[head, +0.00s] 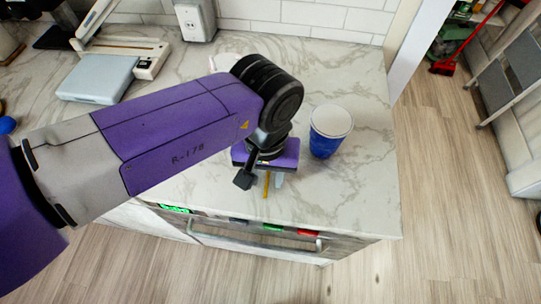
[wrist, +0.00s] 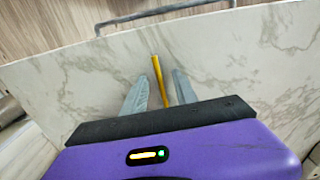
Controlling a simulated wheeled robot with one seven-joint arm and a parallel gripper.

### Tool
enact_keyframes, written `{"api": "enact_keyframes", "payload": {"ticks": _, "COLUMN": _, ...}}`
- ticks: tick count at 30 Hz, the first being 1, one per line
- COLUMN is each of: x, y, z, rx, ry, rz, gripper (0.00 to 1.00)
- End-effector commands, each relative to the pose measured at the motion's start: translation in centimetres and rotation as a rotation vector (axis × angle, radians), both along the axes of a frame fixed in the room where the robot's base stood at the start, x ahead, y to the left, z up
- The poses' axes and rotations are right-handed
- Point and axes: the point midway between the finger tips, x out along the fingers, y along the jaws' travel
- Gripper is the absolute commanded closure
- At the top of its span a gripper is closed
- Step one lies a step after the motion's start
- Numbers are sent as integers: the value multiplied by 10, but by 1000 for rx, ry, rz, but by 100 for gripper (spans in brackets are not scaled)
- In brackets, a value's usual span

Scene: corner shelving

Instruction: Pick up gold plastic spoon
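The gold plastic spoon shows as a thin yellow handle (wrist: 158,75) in the wrist view, lying on the marble counter near its front edge. In the head view a short piece of the spoon (head: 266,187) shows below my gripper; the rest is hidden by the gripper and arm. My gripper (wrist: 159,88) points down over the counter with its two grey fingers apart, one on each side of the handle. The handle lies between the fingers, with a gap to each. In the head view my gripper (head: 272,178) is mostly hidden under my wrist.
A blue cup with a white top (head: 325,131) stands just right of my gripper. A white-grey device (head: 105,76) lies at the back left. The counter's front edge, with a drawer handle (head: 258,239) below, is close. The counter (head: 365,185) is clear at right.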

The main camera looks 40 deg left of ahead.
Motion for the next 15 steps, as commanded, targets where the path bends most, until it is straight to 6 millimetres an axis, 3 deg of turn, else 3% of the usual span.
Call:
{"api": "enact_keyframes", "payload": {"ticks": 8, "x": 0, "y": 0, "z": -4, "rx": 0, "ry": 0, "rz": -1, "gripper": 65}}
{"api": "enact_keyframes", "payload": {"ticks": 13, "x": 0, "y": 0, "z": -3, "rx": 0, "ry": 0, "rz": 0, "gripper": 99}}
{"api": "enact_keyframes", "payload": {"ticks": 15, "x": 0, "y": 0, "z": -3, "rx": 0, "ry": 0, "rz": 0, "gripper": 100}}
